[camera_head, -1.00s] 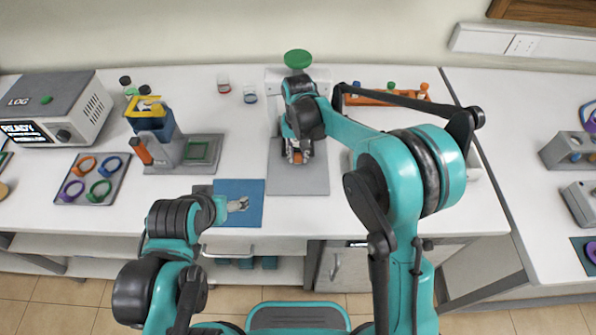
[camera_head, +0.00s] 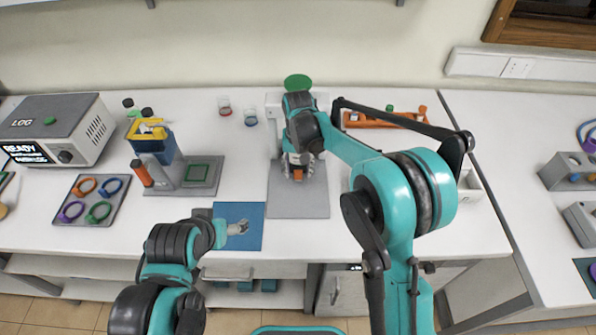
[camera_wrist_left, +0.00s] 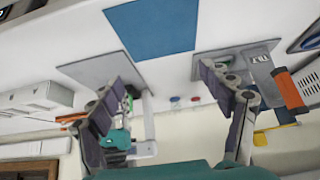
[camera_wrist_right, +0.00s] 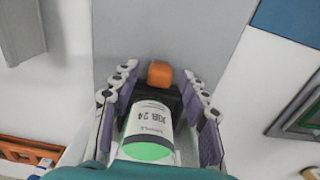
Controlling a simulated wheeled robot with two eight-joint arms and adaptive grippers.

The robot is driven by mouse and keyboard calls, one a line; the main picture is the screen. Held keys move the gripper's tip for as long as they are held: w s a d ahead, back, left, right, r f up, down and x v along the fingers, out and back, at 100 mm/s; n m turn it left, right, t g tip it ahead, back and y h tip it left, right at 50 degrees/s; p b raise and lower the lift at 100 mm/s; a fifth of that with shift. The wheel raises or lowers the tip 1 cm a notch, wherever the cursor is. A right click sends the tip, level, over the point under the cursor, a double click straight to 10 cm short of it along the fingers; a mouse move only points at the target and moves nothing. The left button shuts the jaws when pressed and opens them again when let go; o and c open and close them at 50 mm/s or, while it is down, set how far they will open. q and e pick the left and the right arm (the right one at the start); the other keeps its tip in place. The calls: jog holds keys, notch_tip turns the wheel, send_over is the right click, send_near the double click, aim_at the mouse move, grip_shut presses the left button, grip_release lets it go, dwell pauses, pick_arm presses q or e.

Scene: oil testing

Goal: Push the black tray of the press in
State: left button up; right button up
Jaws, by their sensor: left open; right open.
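The press (camera_head: 273,104) stands at the back middle of the table with a round green top (camera_head: 298,82) and a grey base plate (camera_head: 300,204). Its black tray (camera_wrist_right: 150,94) has an orange handle (camera_wrist_right: 160,73), which also shows in the head view (camera_head: 298,175). My right gripper (camera_wrist_right: 160,80) is open, with its fingers on either side of the tray and handle. I cannot tell whether they touch it. A white labelled cylinder (camera_wrist_right: 150,122) with a green end lies between the fingers. My left gripper (camera_head: 240,227) is open and empty above the blue mat (camera_head: 250,208).
Left of the press are a blue and yellow device (camera_head: 163,150) on a grey base, a tray of coloured rings (camera_head: 92,222) and a grey LOG box (camera_head: 60,128). An orange rack (camera_head: 385,120) stands behind right. Small jars stand at the back.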

notch_tip(320, 180, up, 11)
dwell(0.3)
